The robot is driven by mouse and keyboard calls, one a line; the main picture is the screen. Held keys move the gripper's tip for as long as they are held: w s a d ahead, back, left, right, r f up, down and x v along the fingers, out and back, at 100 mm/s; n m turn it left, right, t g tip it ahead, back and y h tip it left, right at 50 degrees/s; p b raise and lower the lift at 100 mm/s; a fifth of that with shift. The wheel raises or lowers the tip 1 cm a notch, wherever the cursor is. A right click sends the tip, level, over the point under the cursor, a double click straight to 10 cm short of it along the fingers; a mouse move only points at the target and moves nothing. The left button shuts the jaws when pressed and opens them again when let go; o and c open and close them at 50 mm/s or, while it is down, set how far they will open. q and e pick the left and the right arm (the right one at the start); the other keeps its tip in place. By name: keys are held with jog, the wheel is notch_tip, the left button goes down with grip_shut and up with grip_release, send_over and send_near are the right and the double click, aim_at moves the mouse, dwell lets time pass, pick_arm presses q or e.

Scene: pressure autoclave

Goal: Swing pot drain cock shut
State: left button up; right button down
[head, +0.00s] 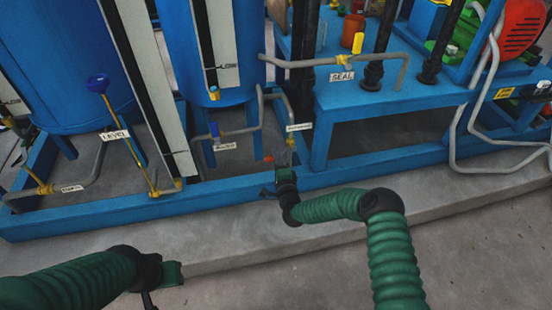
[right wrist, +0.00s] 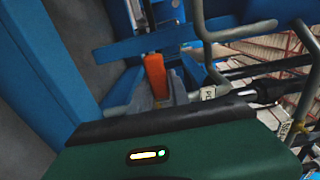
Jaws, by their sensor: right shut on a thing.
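The pot drain cock shows as a small red handle (head: 268,158) low on the pipework, by the blue frame's front rail. In the right wrist view its orange-red handle (right wrist: 154,75) stands out ahead of the gripper body, its lower end among grey parts. My right gripper (head: 283,178) is at the cock and shut on its handle; the arm hides part of the valve.
The blue frame rail (head: 345,172) runs across in front of the pipework. A yellow-handled seal valve (head: 357,44) is above right. The concrete floor (head: 480,240) in front is clear.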

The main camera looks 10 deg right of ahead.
jog(key=shift+d+f, duration=0.15)
jog(key=shift+d, duration=0.1)
jog(key=c, duration=1.2)
grip_release()
jog(key=shift+c, duration=0.2)
jog(key=shift+s+a, duration=0.1)
jog(key=s+p, duration=0.7)
jog(key=s, duration=0.9)
jog(key=shift+s+d+p, duration=0.35)
jog(key=shift+p, duration=0.05)
